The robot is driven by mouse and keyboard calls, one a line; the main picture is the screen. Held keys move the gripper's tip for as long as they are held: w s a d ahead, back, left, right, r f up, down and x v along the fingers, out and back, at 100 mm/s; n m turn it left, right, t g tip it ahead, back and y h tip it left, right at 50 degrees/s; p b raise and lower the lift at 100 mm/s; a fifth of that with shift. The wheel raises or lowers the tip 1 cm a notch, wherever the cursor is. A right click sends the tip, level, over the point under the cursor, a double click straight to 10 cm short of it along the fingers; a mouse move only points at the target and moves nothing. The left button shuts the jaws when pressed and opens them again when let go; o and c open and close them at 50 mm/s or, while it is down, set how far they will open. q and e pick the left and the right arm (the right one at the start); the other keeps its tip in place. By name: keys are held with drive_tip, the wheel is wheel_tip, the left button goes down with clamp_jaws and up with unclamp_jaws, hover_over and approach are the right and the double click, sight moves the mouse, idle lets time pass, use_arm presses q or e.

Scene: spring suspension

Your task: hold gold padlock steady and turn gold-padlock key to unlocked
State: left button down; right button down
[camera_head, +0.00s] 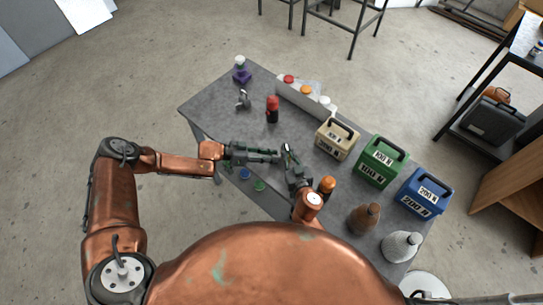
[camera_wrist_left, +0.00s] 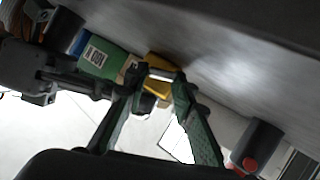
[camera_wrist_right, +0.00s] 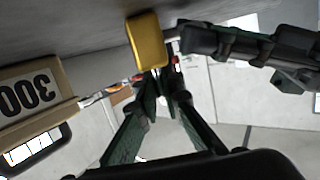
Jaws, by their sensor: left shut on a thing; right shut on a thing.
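The gold padlock (camera_wrist_right: 147,40) shows as a yellow block in the right wrist view, and part of its yellow body shows in the left wrist view (camera_wrist_left: 158,88). In the head view it is hidden between the grippers. My left gripper (camera_head: 281,156) is shut on the padlock, with its fingers at a pale metal part of it. My right gripper (camera_wrist_right: 160,76) has its fingertips close together just below the padlock's lower end, shut on the padlock key. The key is mostly hidden by the fingers, so its turn angle cannot be told.
Beige (camera_head: 337,140), green (camera_head: 381,162) and blue (camera_head: 425,194) weights stand at right. A brown bottle (camera_head: 364,218), a white bottle (camera_head: 401,246) and an orange-topped item (camera_head: 327,185) stand near my right arm. A red-topped cylinder (camera_head: 272,109) stands beyond the grippers.

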use_arm(q)
drive_tip(key=shift+s+m+t, duration=0.15)
drive_tip(key=shift+m+t, duration=0.25)
drive_tip(key=shift+m, duration=0.2)
use_arm(e)
drive_tip(key=shift+f, duration=0.1)
use_arm(q)
drive_tip(key=shift+m+t, duration=0.3)
drive_tip(key=shift+m, duration=0.2)
drive_tip(key=shift+d, duration=0.1)
drive_tip(key=shift+y, duration=0.3)
drive_tip(key=c, duration=1.6)
unclamp_jaws()
drive_tip(key=v, duration=1.2)
